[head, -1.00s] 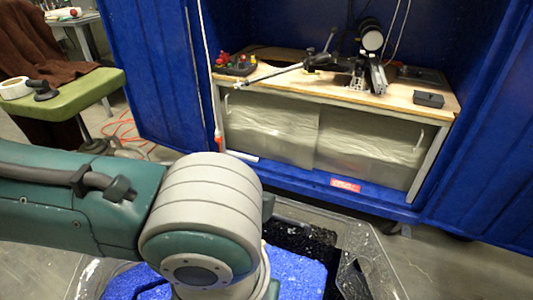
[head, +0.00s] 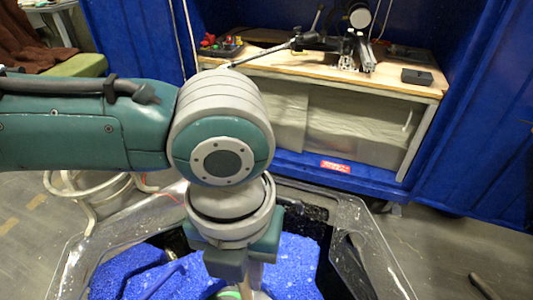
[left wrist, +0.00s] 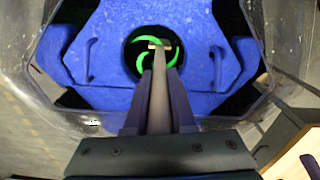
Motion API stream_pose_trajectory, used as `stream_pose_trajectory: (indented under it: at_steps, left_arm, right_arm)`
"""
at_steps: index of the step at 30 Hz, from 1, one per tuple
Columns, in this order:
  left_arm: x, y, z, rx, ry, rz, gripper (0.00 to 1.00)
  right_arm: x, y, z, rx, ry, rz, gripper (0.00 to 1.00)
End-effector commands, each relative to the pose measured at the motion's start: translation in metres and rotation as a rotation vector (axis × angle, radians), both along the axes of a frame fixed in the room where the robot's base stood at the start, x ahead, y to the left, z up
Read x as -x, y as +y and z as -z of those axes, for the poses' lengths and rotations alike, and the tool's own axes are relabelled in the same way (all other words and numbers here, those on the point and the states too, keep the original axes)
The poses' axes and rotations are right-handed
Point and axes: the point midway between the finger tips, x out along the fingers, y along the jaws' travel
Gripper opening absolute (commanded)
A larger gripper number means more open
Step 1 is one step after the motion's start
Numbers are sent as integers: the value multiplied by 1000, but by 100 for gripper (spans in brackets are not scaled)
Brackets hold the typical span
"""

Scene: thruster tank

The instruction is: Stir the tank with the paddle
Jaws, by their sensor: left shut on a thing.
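The tank (head: 365,235) is a clear-walled tub at the bottom of the head view. Its inside holds bright blue material (head: 300,262) with dark gaps at the side. In the left wrist view the blue part (left wrist: 93,65) has a dark round opening with a green curved ring (left wrist: 146,66). My left gripper (left wrist: 158,75) is shut on the paddle (left wrist: 158,105), a pale straight bar pointing toward that opening. The paddle's far end overlaps the opening in this view; its depth cannot be told. In the head view my left wrist hides most of the paddle. My right gripper is not in view.
A wooden-topped bench (head: 280,62) with a black arm-like device, red knobs and a small black box (head: 417,76) stands behind the tank, between blue walls (head: 480,130). A metal-framed round stool (head: 90,190) stands left of the tank.

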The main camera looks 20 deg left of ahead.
Motion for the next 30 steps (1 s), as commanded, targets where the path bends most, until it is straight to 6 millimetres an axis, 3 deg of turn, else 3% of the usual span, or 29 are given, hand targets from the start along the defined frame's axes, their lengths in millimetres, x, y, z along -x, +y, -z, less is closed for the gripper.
stream_pose_trajectory:
  at_steps: [11,19,30]
  left_arm:
    - [0,27,-2,0,1,0,0]
    - [18,38,-4,-1,3,0,0]
    - [42,29,-3,0,3,2,0]
  right_arm:
    - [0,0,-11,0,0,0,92]
    - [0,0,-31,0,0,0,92]
    - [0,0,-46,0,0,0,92]
